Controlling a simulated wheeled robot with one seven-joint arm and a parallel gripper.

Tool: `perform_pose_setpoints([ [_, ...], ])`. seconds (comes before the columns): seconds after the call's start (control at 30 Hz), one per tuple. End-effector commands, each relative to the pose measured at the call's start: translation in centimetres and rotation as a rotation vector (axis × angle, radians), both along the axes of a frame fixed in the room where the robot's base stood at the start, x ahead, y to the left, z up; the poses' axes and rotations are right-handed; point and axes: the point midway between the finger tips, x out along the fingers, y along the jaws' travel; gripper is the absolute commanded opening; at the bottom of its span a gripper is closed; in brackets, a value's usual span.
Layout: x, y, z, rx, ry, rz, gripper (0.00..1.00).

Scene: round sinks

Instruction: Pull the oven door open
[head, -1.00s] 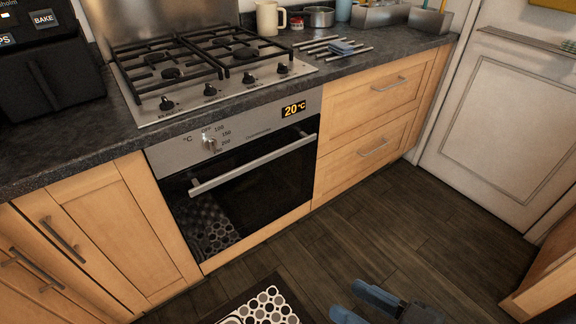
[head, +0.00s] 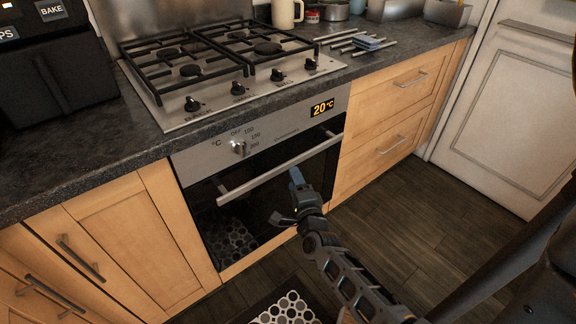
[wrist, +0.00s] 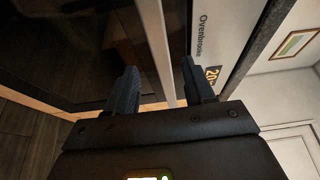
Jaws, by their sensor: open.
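The oven door (head: 212,215) is shut under the hob, with dark glass. Its straight silver handle (head: 262,178) runs across the top of the door. My gripper (head: 291,197) is open and empty in front of the door, just below the right half of the handle in the head view. In the wrist view my gripper (wrist: 160,68) has a blue-grey finger on each side of the handle bar (wrist: 153,40), which runs between them in the picture. I cannot tell whether the fingertips reach past the bar or touch it. The oven's dial panel (head: 290,130) shows 20°C.
A gas hob (head: 215,110) sits in the dark worktop (head: 90,160) above. Wooden cupboards (head: 130,245) flank the oven on the left and drawers (head: 378,110) on the right. A patterned mat (head: 285,308) lies on the floor. Open floor (head: 420,215) stretches to the right.

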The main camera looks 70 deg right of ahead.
Motion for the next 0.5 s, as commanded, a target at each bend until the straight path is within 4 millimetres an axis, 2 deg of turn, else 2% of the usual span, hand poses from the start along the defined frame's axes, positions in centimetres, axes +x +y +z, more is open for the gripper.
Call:
perform_pose_setpoints([
  [0.5, 4.0, -5.5, 0.0, 0.001, -0.001, 0.000, 0.53],
])
